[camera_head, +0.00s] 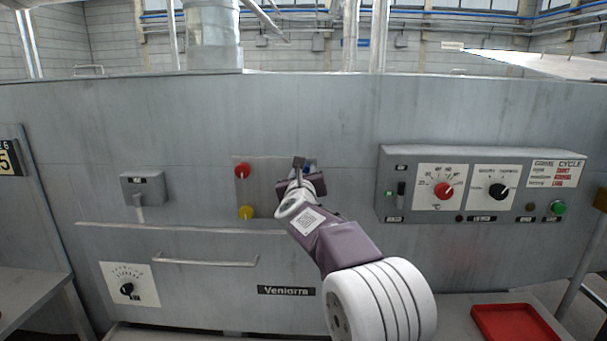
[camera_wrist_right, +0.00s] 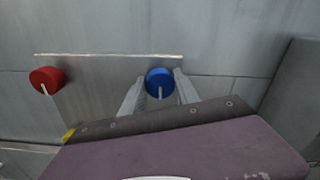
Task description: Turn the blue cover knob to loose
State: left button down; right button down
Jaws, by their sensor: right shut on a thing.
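The blue cover knob (camera_wrist_right: 160,82) is on a metal plate on the machine front. Its white mark points straight down in the wrist view. My right gripper (camera_wrist_right: 158,92) is shut on the knob, with one finger on each side of it. In the head view, the right gripper (camera_head: 303,165) is at the plate and hides most of the blue knob (camera_head: 307,168). My left gripper is in neither view.
A red knob (camera_head: 243,171) and a yellow knob (camera_head: 246,212) are on the plate's left side. A control box (camera_head: 480,222) juts out to the right. A drawer handle (camera_head: 205,263) is below left. A red tray (camera_head: 515,322) lies at the lower right.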

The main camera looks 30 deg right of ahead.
jog(key=n, duration=0.4)
jog(key=shift+n+p, duration=0.3)
jog(key=n+p, duration=0.1)
jog(key=n, duration=0.3)
jog(key=shift+a+f+n, duration=0.1)
jog(key=shift+n, duration=0.2)
jog(key=n+p, duration=0.1)
jog(key=n, duration=0.3)
jog(key=shift+n, duration=0.3)
jog(key=shift+f+n+p, duration=0.15)
jog(key=shift+n+p, duration=2.25)
jog(key=shift+n, duration=2.6)
jog(key=shift+f+n+p, duration=0.15)
jog(key=shift+n+p, duration=2.25)
jog(key=shift+n, duration=2.6)
jog(key=c, duration=1.1)
grip_release()
jog(key=shift+o, duration=1)
jog(key=shift+r, duration=0.1)
